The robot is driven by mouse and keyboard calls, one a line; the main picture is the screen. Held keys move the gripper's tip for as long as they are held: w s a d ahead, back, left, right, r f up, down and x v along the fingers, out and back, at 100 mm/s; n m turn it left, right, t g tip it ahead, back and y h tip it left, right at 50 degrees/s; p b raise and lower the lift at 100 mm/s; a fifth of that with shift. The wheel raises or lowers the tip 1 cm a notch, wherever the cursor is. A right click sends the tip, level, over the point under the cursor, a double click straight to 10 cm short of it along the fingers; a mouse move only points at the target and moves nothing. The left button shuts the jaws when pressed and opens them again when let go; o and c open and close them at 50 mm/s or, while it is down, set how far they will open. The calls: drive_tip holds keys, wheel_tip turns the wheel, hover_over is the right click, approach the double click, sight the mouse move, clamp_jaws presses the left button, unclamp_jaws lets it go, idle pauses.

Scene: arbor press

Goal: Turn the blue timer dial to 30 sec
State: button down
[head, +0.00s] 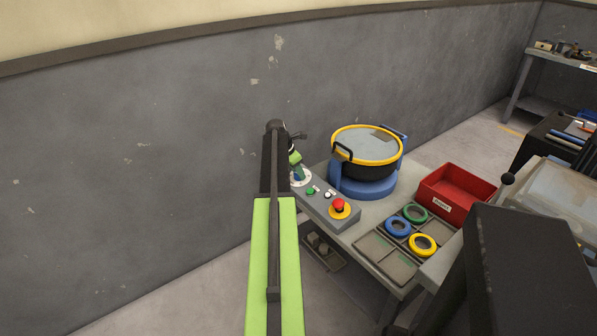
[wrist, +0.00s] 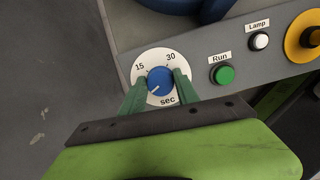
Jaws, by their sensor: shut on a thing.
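The blue timer dial (wrist: 160,80) sits on a round white plate (wrist: 158,56) marked 15 at upper left, 30 at upper right and sec below. Its white pointer line points to the lower left in the wrist view, away from both numbers. My gripper (wrist: 161,84) is shut on the dial, with one green finger at its left and one at its right. In the head view my gripper (head: 296,165) reaches down to the control panel's far left end, and the dial (head: 298,177) is mostly hidden behind it.
A green Run button (wrist: 224,74), a white Lamp button (wrist: 259,41) and a red emergency button (head: 339,204) on yellow lie right of the dial. A yellow-rimmed pot (head: 367,145) stands behind the panel. A red bin (head: 456,192) and coloured rings stand farther right.

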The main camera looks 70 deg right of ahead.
drive_tip(key=m, duration=0.4)
drive_tip(key=shift+a, duration=0.1)
drive_tip(key=m+y, duration=0.1)
drive_tip(key=m, duration=0.7)
drive_tip(key=shift+y, duration=0.3)
drive_tip(key=m, duration=0.4)
drive_tip(key=shift+s+p, duration=0.1)
drive_tip(key=shift+p, duration=0.25)
drive_tip(key=m, duration=0.7)
drive_tip(key=shift+y, duration=0.4)
drive_tip(key=m, duration=0.4)
drive_tip(key=shift+t+p, duration=0.3)
drive_tip(key=shift+p, duration=0.05)
drive_tip(key=shift+s+d+m+t, duration=0.1)
drive_tip(key=shift+m+t, duration=0.05)
drive_tip(key=shift+m, duration=0.85)
drive_tip(key=shift+d+m+t, duration=0.1)
drive_tip(key=shift+m+t, duration=0.05)
drive_tip(key=shift+m, duration=0.85)
